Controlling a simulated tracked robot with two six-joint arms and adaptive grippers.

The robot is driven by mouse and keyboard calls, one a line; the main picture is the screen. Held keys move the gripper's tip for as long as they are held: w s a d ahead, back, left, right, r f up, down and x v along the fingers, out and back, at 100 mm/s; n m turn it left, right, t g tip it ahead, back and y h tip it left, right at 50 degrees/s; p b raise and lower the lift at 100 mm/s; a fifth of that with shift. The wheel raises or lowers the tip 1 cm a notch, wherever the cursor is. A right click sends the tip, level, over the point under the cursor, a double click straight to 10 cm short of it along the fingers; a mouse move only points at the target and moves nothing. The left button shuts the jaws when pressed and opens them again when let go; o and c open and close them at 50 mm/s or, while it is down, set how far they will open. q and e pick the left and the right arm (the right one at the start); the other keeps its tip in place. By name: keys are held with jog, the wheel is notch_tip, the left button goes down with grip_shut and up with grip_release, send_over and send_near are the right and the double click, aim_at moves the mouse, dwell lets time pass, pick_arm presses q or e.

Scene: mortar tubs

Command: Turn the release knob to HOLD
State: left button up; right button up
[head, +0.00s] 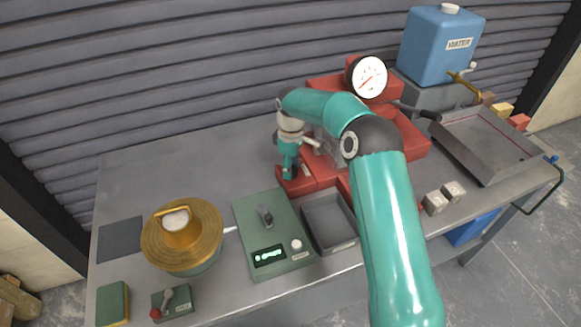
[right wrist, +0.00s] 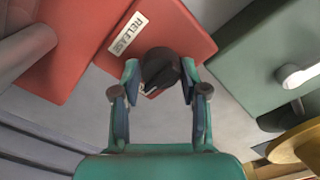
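The release knob (right wrist: 160,66) is dark and round, on a red plate beside a white RELEASE label (right wrist: 128,34) in the right wrist view. Part of its lower side is in shadow, and no HOLD mark is readable. My right gripper (right wrist: 159,78) is open, with one finger on either side of the knob; I cannot tell whether either fingertip touches it. In the head view my right gripper (head: 289,172) points down at the left end of the red machine (head: 318,172), and it hides the knob there. My left gripper is not in view.
A green scale box (head: 285,262) and a grey tray (head: 331,243) stand in front of the machine. A brass-topped pot (head: 205,241) is to the left. The gauge (head: 368,77), blue water tank (head: 432,45) and large metal tray (head: 477,166) are behind and right. The back left bench is clear.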

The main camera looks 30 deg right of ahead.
jog(key=o, duration=0.3)
jog(key=shift+o, duration=0.2)
notch_tip(320, 180, up, 12)
dwell(0.5)
jog(key=shift+f, duration=0.1)
